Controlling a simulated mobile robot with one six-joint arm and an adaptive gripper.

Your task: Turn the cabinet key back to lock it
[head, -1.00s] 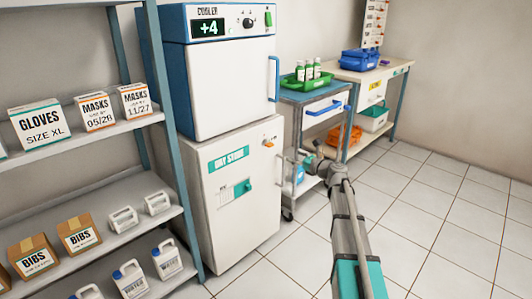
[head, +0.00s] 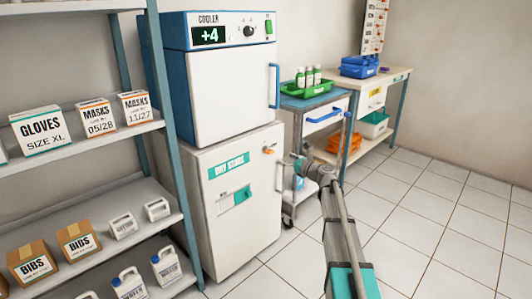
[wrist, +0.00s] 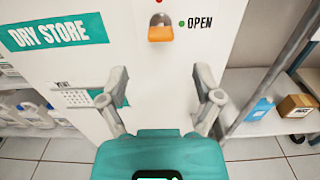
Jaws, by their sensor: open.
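The white dry store cabinet (head: 240,215) stands under the cooler, its door apparently shut. The orange cabinet key (wrist: 161,32) is on its upper right front, also visible in the head view (head: 268,150). A green dot and the word OPEN are right of the key; a red dot is above it. I cannot tell exactly which mark the key points to. My gripper (wrist: 162,80) is open and empty, its fingers spread below the key in the wrist view and apart from it. In the head view my gripper (head: 287,163) is close to the cabinet's right edge.
A trolley (head: 312,98) with a green tray of bottles stands right of the cabinet. A shelf unit (head: 95,136) with boxes and jugs is on the left. A bench (head: 385,76) with blue bins is behind. The tiled floor at right is clear.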

